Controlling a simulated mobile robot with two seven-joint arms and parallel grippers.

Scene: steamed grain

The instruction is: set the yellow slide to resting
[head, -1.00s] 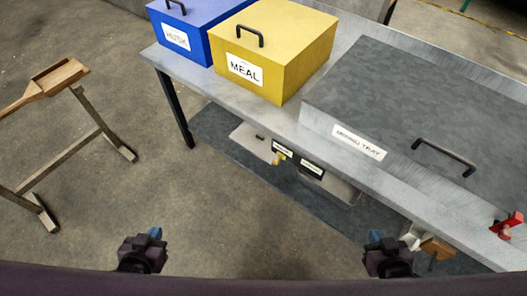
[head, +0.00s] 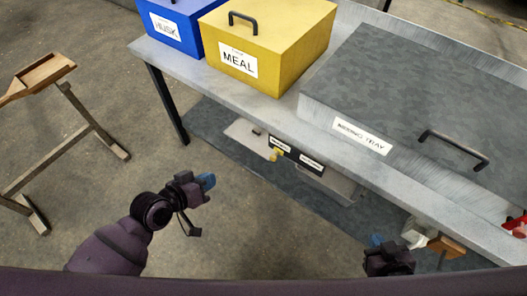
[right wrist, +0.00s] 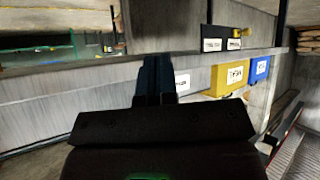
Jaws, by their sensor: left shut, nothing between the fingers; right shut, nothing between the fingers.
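The small yellow slide (head: 275,155) shows under the front edge of the metal table, at the left of a dark strip with two small white labels (head: 311,162). The label wording is too small to read. My left gripper (head: 206,183) is shut and empty, in front of the table, left of and lower in the picture than the slide, apart from it. My right gripper (head: 378,241) is shut and empty at the lower right, apart from the slide. Its blue fingers (right wrist: 155,78) are together in the right wrist view.
A yellow MEAL box (head: 275,45), a blue HUSK box (head: 180,22) and a grey lidded tray (head: 400,95) stand on the metal table (head: 225,92). A red item (head: 518,227) is at the right edge. A wooden stand (head: 75,120) is at the left. The floor between is clear.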

